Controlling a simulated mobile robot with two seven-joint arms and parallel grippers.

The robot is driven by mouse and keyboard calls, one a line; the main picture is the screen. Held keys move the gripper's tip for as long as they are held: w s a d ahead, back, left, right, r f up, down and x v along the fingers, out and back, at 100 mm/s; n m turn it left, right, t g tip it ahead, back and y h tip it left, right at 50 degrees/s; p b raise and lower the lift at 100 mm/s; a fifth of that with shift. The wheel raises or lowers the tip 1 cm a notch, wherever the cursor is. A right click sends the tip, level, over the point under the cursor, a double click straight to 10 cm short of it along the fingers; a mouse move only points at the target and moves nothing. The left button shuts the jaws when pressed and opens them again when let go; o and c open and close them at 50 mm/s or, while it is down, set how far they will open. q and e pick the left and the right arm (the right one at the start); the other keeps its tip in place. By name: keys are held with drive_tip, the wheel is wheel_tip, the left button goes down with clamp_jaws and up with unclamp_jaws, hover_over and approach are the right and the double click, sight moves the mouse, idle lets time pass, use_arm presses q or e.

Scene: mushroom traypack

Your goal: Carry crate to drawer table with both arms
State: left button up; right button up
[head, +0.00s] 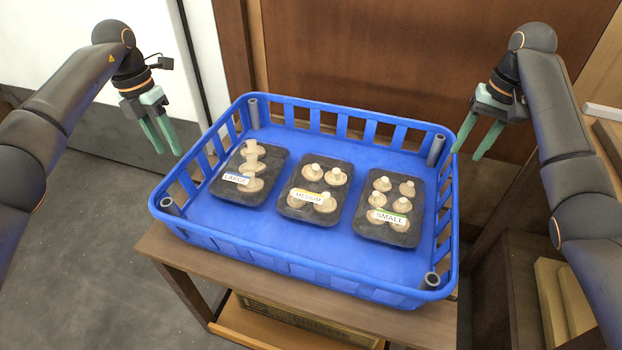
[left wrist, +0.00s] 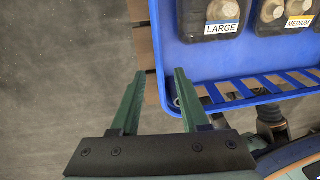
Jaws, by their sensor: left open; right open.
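A blue slatted crate (head: 300,262) rests on a wooden table (head: 180,258). Inside it lie three black trays of pale mushrooms, labelled LARGE (head: 270,178), MEDIUM (head: 339,188) and SMALL (head: 376,232). My left gripper (head: 163,146) is open and empty, outside and above the crate's left side. The left wrist view shows its two green fingers (left wrist: 158,105) apart, with the crate's rim (left wrist: 160,60) beside the right finger. My right gripper (head: 474,148) is open and empty, above and just outside the crate's far right corner. Neither gripper clearly touches the crate.
A cardboard box (head: 300,318) sits on the shelf under the tabletop. A brown wooden panel (head: 360,60) stands behind the crate and a white panel (head: 60,40) at the back left. Grey floor (head: 80,260) is clear at the left. Wooden furniture (head: 505,285) stands at the right.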

sight(195, 198)
use_arm(q)
drive_tip(key=shift+s+r, duration=0.1)
drive_tip(key=shift+s, duration=0.05)
use_arm(e)
drive_tip(key=shift+s, duration=0.1)
use_arm(q)
drive_tip(key=shift+d+f, duration=0.15)
drive_tip(key=shift+f, duration=0.3)
drive_tip(key=f, duration=0.4)
drive_tip(key=d+f, duration=0.1)
drive_tip(key=f, duration=0.6)
drive_tip(key=shift+s+d+f, duration=0.2)
drive_tip(key=shift+f, duration=0.1)
use_arm(e)
drive_tip(key=f, duration=0.4)
drive_tip(key=a+f, duration=0.1)
drive_tip(key=f, duration=0.7)
drive_tip(key=shift+w+a+f, duration=0.2)
drive_tip(key=shift+w, duration=0.05)
use_arm(q)
drive_tip(key=shift+c, duration=0.4)
use_arm(e)
drive_tip(key=shift+c, duration=0.4)
use_arm(q)
clamp_jaws()
use_arm(e)
clamp_jaws()
